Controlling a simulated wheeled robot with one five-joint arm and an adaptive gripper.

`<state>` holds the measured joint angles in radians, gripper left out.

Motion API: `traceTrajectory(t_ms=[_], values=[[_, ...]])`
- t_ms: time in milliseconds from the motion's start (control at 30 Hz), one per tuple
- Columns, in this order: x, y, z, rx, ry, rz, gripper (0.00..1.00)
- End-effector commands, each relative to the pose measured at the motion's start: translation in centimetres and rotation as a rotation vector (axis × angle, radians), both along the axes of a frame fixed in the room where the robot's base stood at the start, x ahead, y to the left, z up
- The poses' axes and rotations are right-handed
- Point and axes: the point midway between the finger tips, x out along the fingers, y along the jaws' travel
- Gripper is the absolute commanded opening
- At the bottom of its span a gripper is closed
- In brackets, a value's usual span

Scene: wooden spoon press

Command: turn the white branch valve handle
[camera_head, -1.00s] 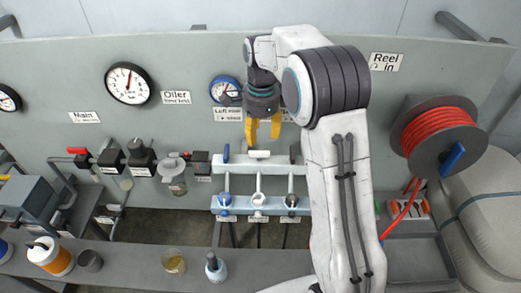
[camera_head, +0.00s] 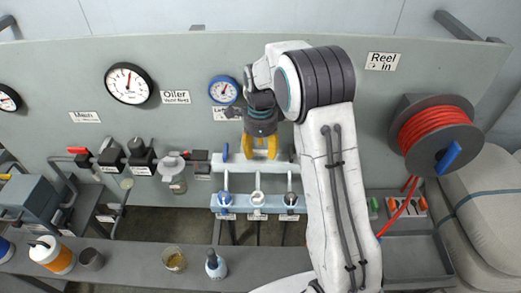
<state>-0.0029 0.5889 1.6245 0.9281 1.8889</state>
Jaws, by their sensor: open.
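My gripper (camera_head: 260,155) points down at the white upper manifold bar (camera_head: 216,160), its two yellow fingers open and apart. It is over the middle branch, where the white valve handle sits. The fingers now cover that handle, and I cannot tell whether they touch it. The white middle outlet (camera_head: 258,198) shows below, on the lower pale bar (camera_head: 242,209). A blue upright handle (camera_head: 226,152) stands just left of my gripper. The black branch's handle, to the right, is mostly hidden by my gripper and arm.
Blue (camera_head: 225,198) and black (camera_head: 291,198) outlets flank the white one. A blue-rimmed gauge (camera_head: 225,90) is on the panel behind. A hose reel (camera_head: 438,135) is at right. A bottle (camera_head: 215,266) and jar (camera_head: 174,258) stand on the front ledge (camera_head: 130,262).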

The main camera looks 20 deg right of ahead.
Motion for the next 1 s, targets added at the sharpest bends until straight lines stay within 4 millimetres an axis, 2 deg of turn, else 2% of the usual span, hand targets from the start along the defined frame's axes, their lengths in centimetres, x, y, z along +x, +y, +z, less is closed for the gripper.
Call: traceTrajectory(t_ms=[200, 467, 500, 1000], values=[[-0.03, 0.00, -1.02, 0.000, 0.001, 0.001, 0.46], [-0.02, 0.00, -1.14, 0.000, 0.000, 0.001, 0.46], [-0.02, 0.00, -1.14, 0.000, 0.000, 0.001, 0.49], [-0.02, 0.00, -1.11, 0.000, 0.000, 0.001, 0.05]])
